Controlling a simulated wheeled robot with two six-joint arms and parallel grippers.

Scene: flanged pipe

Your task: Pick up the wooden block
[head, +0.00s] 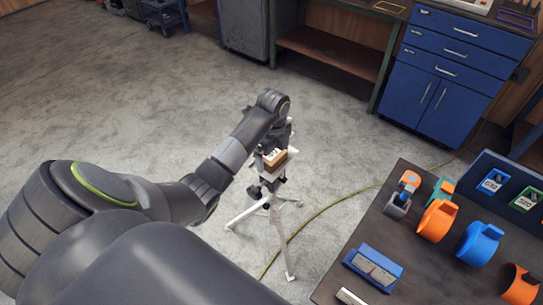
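The wooden block (275,158) shows as a small brown piece with a pale top, on or just above the head of a stand with pale tripod legs (279,232). My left arm reaches in from the left, and its wrist bends down over the stand. My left gripper (272,152) is right at the block. The fingers are small and dark here, partly hidden by the wrist, so I cannot tell whether they are closed on the block. My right gripper is not in view.
A dark table (405,252) at the lower right holds orange and blue rings, a blue holder (373,268) and small labelled boxes. A blue drawer cabinet (448,70) and a workbench (330,50) stand at the back. A cable (330,205) runs over the grey floor, which is mostly clear.

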